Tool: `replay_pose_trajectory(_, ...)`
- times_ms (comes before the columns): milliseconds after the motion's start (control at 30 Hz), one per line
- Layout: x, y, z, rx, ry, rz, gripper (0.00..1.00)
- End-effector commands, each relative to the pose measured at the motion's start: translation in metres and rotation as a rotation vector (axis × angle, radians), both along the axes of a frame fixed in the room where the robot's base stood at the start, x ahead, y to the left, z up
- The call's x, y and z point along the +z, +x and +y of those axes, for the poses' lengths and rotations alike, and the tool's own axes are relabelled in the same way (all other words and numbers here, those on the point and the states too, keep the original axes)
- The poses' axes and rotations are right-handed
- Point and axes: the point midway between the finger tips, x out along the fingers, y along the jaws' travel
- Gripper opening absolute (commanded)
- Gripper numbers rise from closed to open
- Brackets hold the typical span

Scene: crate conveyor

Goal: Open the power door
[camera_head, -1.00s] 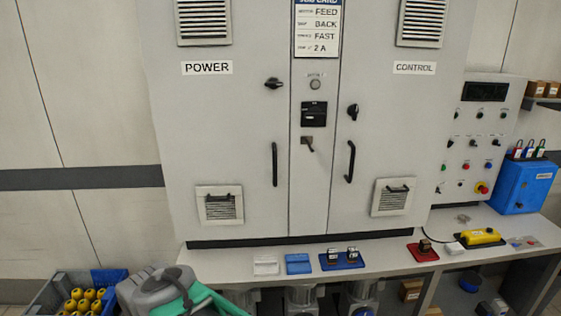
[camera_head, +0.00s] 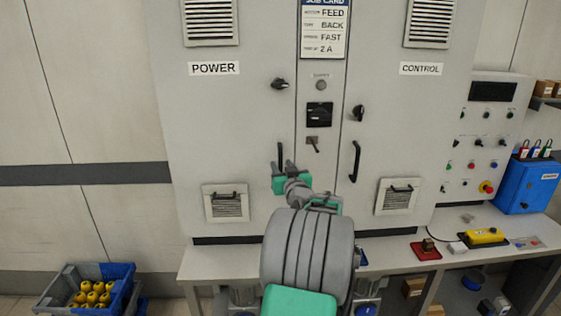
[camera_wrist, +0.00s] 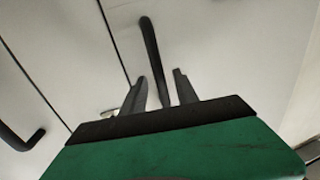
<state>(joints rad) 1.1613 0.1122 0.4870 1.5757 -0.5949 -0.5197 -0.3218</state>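The power door (camera_head: 232,130) is the left door of the grey cabinet, under the POWER label, and it is closed. Its black vertical handle (camera_head: 281,153) shows just above my gripper (camera_head: 283,170) in the head view; its lower part is hidden. In the wrist view the handle (camera_wrist: 154,60) runs down between the two fingers of my gripper (camera_wrist: 160,88). The fingers are apart, with a gap visible beside the handle. I cannot tell whether either finger touches it. A black knob (camera_head: 279,84) sits on the door above the handle.
The control door (camera_head: 391,130) with its own handle (camera_head: 355,161) is to the right. A workbench (camera_head: 395,255) runs below the cabinet, with a yellow pendant (camera_head: 484,236) and a blue box (camera_head: 525,186) at right. A crate of yellow parts (camera_head: 60,296) stands at lower left.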

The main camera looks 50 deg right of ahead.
Motion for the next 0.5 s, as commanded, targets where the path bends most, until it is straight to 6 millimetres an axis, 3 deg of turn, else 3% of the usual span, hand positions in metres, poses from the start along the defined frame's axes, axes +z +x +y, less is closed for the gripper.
replay_pose_trajectory(133, 0.0013, 0.0139, -0.0101, 0.001, 0.001, 0.0, 0.36)
replay_pose_trajectory(400, 0.0003, 0.0161, -0.0121, 0.0, 0.0, 0.0, 0.36)
replay_pose_trajectory(500, 0.0003, 0.0159, -0.0119, 0.0, 0.0, 0.0, 0.28)
